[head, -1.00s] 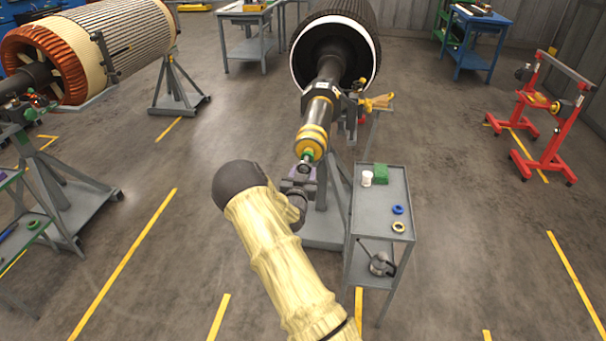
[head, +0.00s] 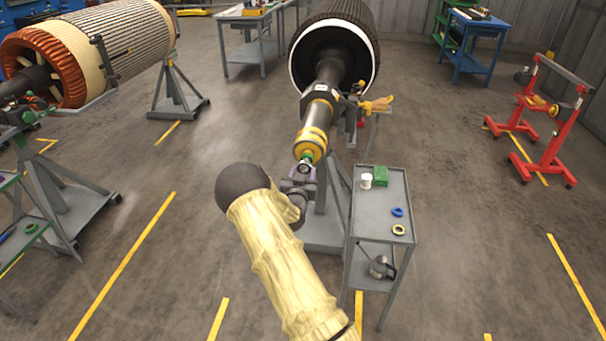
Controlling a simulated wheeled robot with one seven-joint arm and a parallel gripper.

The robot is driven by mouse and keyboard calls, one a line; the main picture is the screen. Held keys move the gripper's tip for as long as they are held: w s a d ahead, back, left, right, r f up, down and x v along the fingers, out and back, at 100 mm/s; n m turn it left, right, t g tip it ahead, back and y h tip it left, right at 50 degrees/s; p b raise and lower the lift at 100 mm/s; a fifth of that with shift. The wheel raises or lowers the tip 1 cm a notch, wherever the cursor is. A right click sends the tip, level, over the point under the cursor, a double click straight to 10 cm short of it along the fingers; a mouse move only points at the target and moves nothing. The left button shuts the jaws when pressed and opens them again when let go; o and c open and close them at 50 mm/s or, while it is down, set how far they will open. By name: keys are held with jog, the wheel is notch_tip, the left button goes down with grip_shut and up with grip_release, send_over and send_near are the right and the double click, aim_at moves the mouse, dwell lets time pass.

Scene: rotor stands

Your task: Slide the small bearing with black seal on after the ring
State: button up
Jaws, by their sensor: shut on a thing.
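The rotor's shaft (head: 317,113) points toward me, with a yellow ring section (head: 310,141) near its end. A green part (head: 306,154) shows at the shaft's tip. My gripper (head: 304,174) is shut at the shaft end on a small dark ring-like part, which I take to be the small bearing with black seal (head: 305,167). The bearing is very close to the tip, in line with it. I cannot tell whether it is around the shaft or just in front of it. My wrist hides part of the gripper.
A grey cart (head: 365,222) stands right of the shaft end. A stand leg (head: 321,205) is below the shaft.

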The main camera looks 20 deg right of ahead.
aim_at(304, 167)
jog(key=shift+b+x, duration=1.25)
jog(key=shift+x, duration=0.6)
dwell(0.3)
jog(key=o, duration=1.5)
jog(key=shift+s, duration=0.1)
jog(key=shift+c, duration=0.2)
jog(key=shift+a, duration=0.1)
jog(key=v, duration=0.9)
dwell(0.6)
dwell(0.5)
